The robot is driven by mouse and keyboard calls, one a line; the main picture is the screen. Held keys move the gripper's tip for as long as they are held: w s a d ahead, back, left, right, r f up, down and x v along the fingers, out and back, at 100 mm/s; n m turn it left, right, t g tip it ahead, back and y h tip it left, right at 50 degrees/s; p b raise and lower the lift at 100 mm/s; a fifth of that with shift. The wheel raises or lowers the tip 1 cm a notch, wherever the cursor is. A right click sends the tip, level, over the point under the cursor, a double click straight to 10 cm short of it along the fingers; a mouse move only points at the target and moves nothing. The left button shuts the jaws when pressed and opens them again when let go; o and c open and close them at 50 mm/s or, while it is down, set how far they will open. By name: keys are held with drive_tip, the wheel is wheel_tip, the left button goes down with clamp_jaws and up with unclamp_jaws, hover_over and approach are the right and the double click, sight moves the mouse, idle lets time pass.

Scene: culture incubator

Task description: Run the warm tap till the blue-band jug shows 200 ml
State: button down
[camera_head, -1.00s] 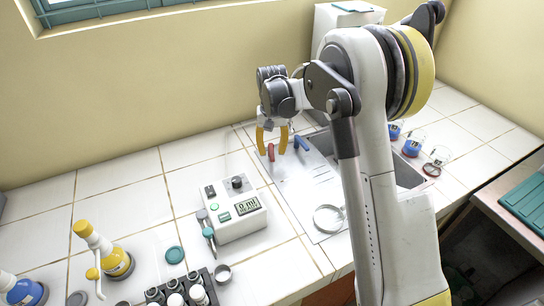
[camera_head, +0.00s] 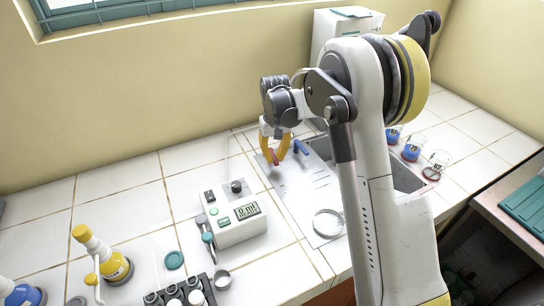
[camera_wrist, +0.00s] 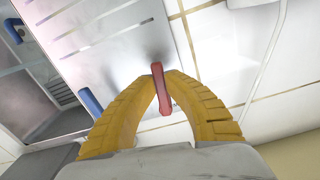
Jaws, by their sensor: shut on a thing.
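My gripper (camera_head: 276,156) is shut on the red tap lever (camera_head: 274,158). In the wrist view the red lever (camera_wrist: 161,90) is pinched between the yellow fingertips (camera_wrist: 162,75). The blue tap lever (camera_head: 301,147) stands apart to the right; it also shows left of the fingers in the wrist view (camera_wrist: 91,103). Small jugs with coloured bands stand right of the sink: two look blue (camera_head: 393,135) (camera_head: 411,152), one clear with a red band (camera_head: 432,173). My arm hides much of the sink, and I see no jug or water stream in it.
A white meter box (camera_head: 232,220) with a small display, seemingly reading 0 ml, stands left of the metal drainboard (camera_head: 305,195). A yellow-capped bottle (camera_head: 105,255) and a rack of vials (camera_head: 180,290) are at front left. The counter behind the box is clear.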

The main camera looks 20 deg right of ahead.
drive_tip(key=shift+d+n, duration=0.4)
drive_tip(key=shift+n, duration=0.5)
drive_tip(key=c, duration=1.4)
unclamp_jaws()
drive_tip(key=shift+f, duration=0.1)
wheel_tip(320, 180, up, 12)
drive_tip(key=shift+r, duration=0.1)
